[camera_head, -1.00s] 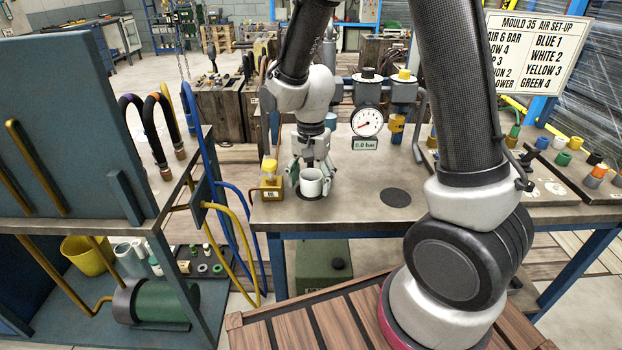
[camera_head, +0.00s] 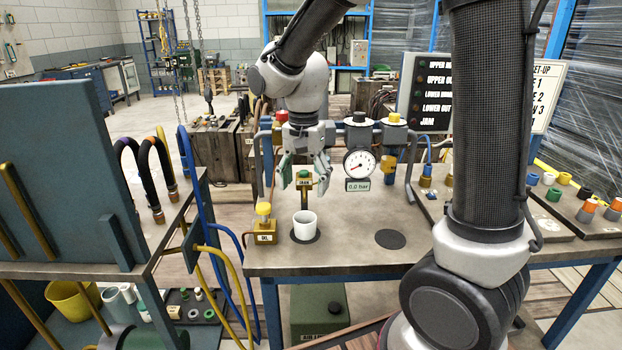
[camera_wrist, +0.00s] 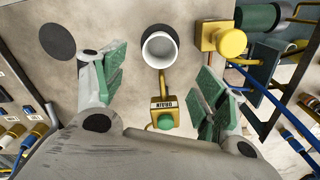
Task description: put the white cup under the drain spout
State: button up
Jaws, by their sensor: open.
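The white cup (camera_head: 305,225) stands upright on a dark round disc on the bench, its mouth up; it also shows in the wrist view (camera_wrist: 159,47). The brass drain fitting (camera_head: 304,180), labelled DRAIN with a green knob, is just behind the cup. In the wrist view its brass spout (camera_wrist: 164,83) reaches toward the cup's rim; I cannot tell whether its end is over the mouth. My gripper (camera_head: 305,186) is open and empty, above and behind the cup. Its green-padded fingers are apart on either side of the drain fitting, clear of the cup.
A brass block with a yellow knob (camera_head: 264,225) stands close left of the cup. An empty dark disc (camera_head: 390,239) lies to the right. A pressure gauge (camera_head: 359,163) reading 0.0 bar is behind. Blue and yellow hoses (camera_head: 225,265) hang beyond the bench's left edge. The front bench top is clear.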

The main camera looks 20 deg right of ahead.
jog(key=s+d+r+n+t, duration=0.2)
jog(key=s+d+r+n, duration=0.2)
jog(key=s+d, duration=0.3)
jog(key=s+d+r+n+t, duration=0.2)
jog(key=s+d+r+n, duration=0.2)
jog(key=s, duration=0.8)
jog(key=d+r, duration=0.2)
jog(key=d, duration=0.2)
jog(key=shift+r, duration=0.15)
